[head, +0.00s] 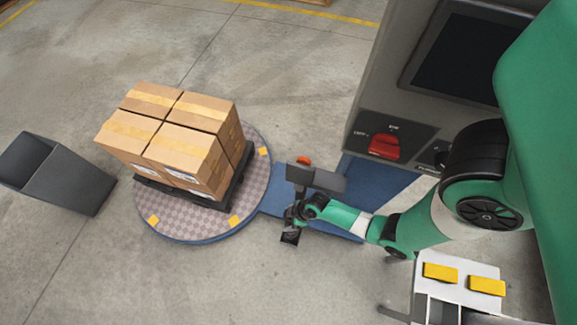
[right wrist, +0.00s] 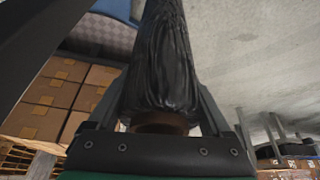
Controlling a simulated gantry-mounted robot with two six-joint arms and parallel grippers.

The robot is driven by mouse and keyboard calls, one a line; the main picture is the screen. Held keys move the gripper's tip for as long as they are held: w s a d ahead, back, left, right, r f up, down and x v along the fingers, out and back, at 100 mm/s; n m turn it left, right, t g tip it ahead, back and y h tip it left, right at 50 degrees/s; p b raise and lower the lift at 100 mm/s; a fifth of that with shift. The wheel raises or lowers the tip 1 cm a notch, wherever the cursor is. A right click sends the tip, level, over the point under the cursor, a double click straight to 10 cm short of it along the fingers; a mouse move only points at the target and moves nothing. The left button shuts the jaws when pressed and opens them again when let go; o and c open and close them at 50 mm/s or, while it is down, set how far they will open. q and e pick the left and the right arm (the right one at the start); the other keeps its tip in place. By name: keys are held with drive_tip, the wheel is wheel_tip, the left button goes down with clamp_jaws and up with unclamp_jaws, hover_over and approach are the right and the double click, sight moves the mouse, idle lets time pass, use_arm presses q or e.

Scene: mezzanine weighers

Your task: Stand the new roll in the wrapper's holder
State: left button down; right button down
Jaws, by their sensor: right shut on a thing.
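The new roll (right wrist: 160,55) is a long black film roll with creased wrap and a brown core end, seen in the right wrist view. My right gripper (right wrist: 160,108) is shut on it near the core end, a finger on each side. In the head view my right gripper (head: 292,212) is between the turntable and the grey machine, above the floor. A dark grey block (head: 322,180) with an orange part shows just beyond it; I cannot tell whether it is the holder. The roll is hard to make out there. My left gripper is not in view.
Several cartons (head: 165,140) stand on a black pallet on the round checkered turntable (head: 180,222). A grey machine column (head: 368,105) with a red switch (head: 384,147) rises at the right. A dark grey stand (head: 62,178) is at the left. Open concrete floor lies in front.

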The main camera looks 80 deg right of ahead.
drive_tip(key=shift+w+f+b, duration=0.1)
drive_tip(key=shift+f+b, duration=1.25)
drive_tip(key=shift+f, duration=0.8)
drive_tip(key=shift+f, duration=0.15)
unclamp_jaws()
drive_tip(key=p+v, duration=0.7)
drive_tip(key=v, duration=0.5)
drive_tip(key=shift+w, duration=0.15)
